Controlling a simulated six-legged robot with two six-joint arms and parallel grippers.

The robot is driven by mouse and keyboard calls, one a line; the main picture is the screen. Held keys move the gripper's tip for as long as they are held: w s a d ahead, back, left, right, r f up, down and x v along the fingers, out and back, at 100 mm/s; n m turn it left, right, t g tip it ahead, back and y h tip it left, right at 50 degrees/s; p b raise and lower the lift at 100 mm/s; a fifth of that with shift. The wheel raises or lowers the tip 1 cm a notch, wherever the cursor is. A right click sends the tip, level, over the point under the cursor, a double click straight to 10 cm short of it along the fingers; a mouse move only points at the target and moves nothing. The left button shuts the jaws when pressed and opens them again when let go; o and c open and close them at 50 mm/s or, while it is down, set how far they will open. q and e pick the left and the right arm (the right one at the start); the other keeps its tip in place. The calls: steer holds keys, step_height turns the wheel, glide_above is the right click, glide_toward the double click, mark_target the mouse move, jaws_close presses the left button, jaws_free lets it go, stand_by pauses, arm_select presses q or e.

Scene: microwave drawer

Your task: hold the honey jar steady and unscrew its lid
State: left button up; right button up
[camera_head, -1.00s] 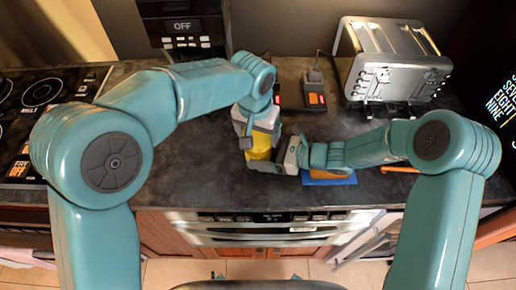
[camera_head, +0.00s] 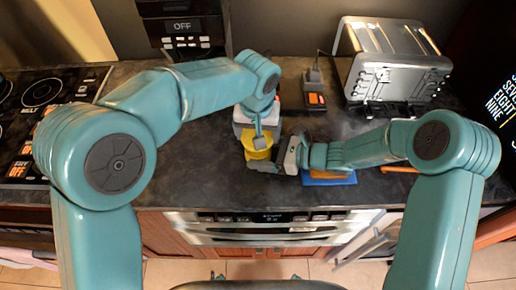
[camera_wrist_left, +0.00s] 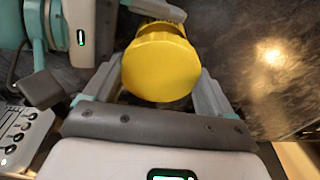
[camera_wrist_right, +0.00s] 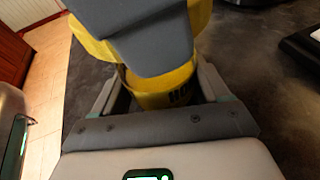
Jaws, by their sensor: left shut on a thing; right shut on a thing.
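The yellow honey jar (camera_head: 251,154) stands upright on the dark counter in the head view. My right gripper (camera_head: 276,160) reaches it from the right and is shut on its body. The right wrist view shows the jar body (camera_wrist_right: 160,92), with dark print, between the fingers. My left gripper (camera_head: 259,138) is above the jar, shut on the yellow lid (camera_wrist_left: 161,65), which fills the space between its fingers in the left wrist view. A left finger hides part of the lid in the right wrist view. I cannot tell whether the lid is loose from the jar.
A blue item (camera_head: 328,180) lies on the counter right of the jar, partly under my right arm. A silver toaster oven (camera_head: 395,65) stands at the back right. A stove (camera_head: 35,110) is at the left. The counter's front left is clear.

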arm_select(q)
steer(key=shift+r, duration=2.5)
arm_select(e)
steer(key=o, duration=1.5)
steer(key=v, duration=1.2)
arm_select(q)
steer(key=shift+s, duration=0.15)
arm_select(e)
steer(key=shift+s, duration=0.15)
